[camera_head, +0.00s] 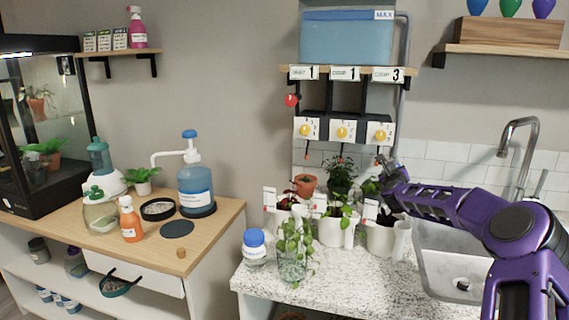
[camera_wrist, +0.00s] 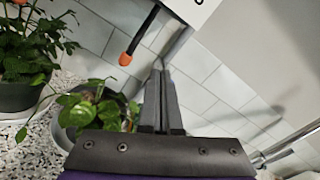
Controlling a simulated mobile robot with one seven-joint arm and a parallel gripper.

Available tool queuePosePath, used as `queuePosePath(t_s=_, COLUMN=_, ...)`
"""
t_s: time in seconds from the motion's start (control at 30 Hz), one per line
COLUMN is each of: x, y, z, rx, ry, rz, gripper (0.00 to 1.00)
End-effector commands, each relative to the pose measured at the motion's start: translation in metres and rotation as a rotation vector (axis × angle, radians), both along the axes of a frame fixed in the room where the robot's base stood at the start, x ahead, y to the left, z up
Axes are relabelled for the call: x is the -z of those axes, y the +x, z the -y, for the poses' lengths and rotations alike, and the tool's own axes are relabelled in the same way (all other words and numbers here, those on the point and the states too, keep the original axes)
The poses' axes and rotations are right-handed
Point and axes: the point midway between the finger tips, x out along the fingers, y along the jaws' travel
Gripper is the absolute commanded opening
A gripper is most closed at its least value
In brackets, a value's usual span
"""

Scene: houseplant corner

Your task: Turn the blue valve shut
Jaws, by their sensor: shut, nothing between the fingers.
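I cannot make out a blue valve in either view. A blue water tank (camera_head: 346,42) marked MAX sits on a wall shelf, with a grey pipe (camera_head: 403,70) at its right. Under the shelf, three white boxes with yellow dials hang in a row; the right box (camera_head: 380,134) is nearest my gripper (camera_head: 382,160). A round red knob (camera_head: 291,100) is at the left. My gripper is shut and empty, just below the right box. In the wrist view its fingers (camera_wrist: 159,68) are together, right of a black tube with an orange tip (camera_wrist: 126,58).
Potted plants stand close below my gripper on the speckled counter (camera_head: 340,278); one leafy plant (camera_wrist: 92,108) shows in the wrist view. The sink (camera_head: 455,262) and tap (camera_head: 519,140) are at the right. A blue-lidded jar (camera_head: 255,250) stands at the counter's left.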

Motion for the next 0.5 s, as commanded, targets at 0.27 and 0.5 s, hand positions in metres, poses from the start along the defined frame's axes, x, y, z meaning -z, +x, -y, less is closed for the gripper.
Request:
queuePosePath(t_s=0.27, x=-0.003, y=-0.026, z=-0.008, rx=-0.001, ry=-0.001, rz=0.001, gripper=0.00)
queuePosePath(t_s=0.5, x=-0.004, y=-0.051, z=-0.016, rx=-0.001, ry=-0.001, rz=0.004, gripper=0.00)
